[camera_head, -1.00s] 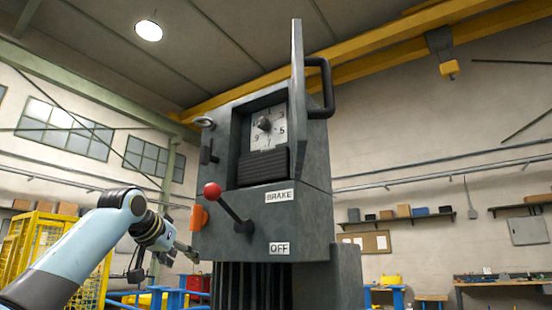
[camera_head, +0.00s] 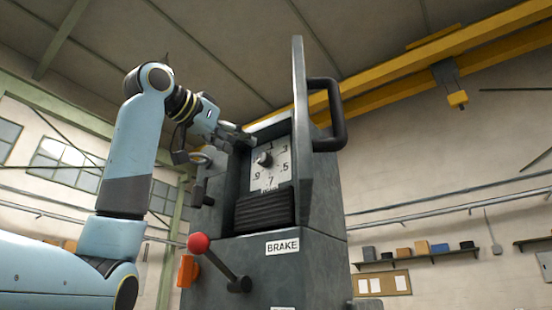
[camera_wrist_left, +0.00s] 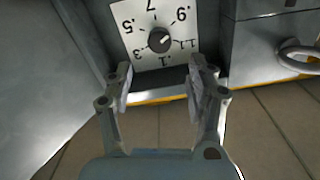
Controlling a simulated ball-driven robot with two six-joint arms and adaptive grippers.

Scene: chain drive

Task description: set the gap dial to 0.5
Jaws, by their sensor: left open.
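The gap dial (camera_head: 271,168) is a white numbered plate with a dark round knob (camera_head: 264,159), set in a recess of the grey machine. In the left wrist view the dial plate (camera_wrist_left: 155,20) appears upside down, and its knob (camera_wrist_left: 160,40) carries a small light mark towards the upper right, roughly on the .9 side. My left gripper (camera_head: 248,139) is at the upper left of the recess, near the dial. In the left wrist view my left gripper (camera_wrist_left: 160,88) is open and empty, its fingers apart below the knob and not touching it. My right gripper is not in view.
An open door panel (camera_head: 300,110) with a black handle (camera_head: 335,115) stands right of the recess. Below are a black ribbed block (camera_head: 265,208), a red-knobbed lever (camera_head: 198,243) and a BRAKE label (camera_head: 282,246). A metal ring handle (camera_wrist_left: 298,58) shows in the left wrist view.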

